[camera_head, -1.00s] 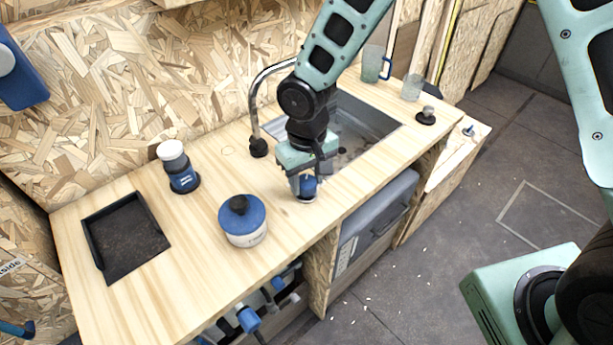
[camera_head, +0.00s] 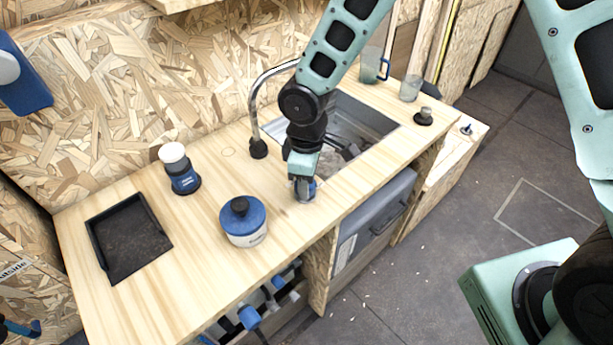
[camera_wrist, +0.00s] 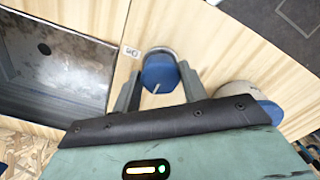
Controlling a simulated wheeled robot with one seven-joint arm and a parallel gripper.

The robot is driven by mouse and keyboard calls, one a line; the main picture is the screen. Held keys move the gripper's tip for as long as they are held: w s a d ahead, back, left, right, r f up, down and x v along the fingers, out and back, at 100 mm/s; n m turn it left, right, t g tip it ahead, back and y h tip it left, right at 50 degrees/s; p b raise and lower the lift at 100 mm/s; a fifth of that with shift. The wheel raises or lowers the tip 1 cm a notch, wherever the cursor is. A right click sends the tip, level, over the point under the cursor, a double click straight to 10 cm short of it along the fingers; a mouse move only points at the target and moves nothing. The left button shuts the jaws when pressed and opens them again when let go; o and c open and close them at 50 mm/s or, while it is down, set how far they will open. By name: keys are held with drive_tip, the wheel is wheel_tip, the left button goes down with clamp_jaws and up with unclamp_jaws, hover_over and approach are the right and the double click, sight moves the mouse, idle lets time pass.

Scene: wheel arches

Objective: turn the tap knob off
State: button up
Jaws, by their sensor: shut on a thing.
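The blue tap knob (camera_wrist: 160,74) stands on the counter, with a pale pointer line on its top and a small label beside it. In the head view the knob (camera_head: 311,187) shows only in part behind my gripper. My gripper (camera_head: 303,192) reaches down over the knob. In the wrist view my gripper (camera_wrist: 160,92) has its two fingers on either side of the knob, shut on it. The curved tap spout (camera_head: 253,105) rises beside the sink; I cannot see whether water runs from it.
The sink (camera_head: 375,117) is behind my gripper. A blue-lidded pot (camera_head: 243,232) stands left of the knob, close to it. A white-topped jar (camera_head: 183,178) and a black tray (camera_head: 130,238) are further left. Cups (camera_head: 411,88) stand at the far right.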

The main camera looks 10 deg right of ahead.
drive_tip(key=shift+n, duration=0.4)
drive_tip(key=o, duration=1)
drive_tip(key=shift+c, duration=0.2)
drive_tip(key=shift+r, duration=0.1)
wheel_tip(320, 180, up, 17)
drive_tip(key=b, duration=0.1)
drive_tip(key=shift+r, duration=0.15)
drive_tip(key=s+d+m, duration=0.2)
drive_tip(key=s+m, duration=0.1)
drive_tip(key=s, duration=0.7)
drive_tip(key=s+d+f+m, duration=0.1)
drive_tip(key=s+d+m, duration=0.1)
drive_tip(key=s, duration=0.8)
drive_tip(key=shift+s+d+m+y, duration=0.25)
drive_tip(key=shift+d+m+y, duration=0.1)
drive_tip(key=shift+m, duration=0.25)
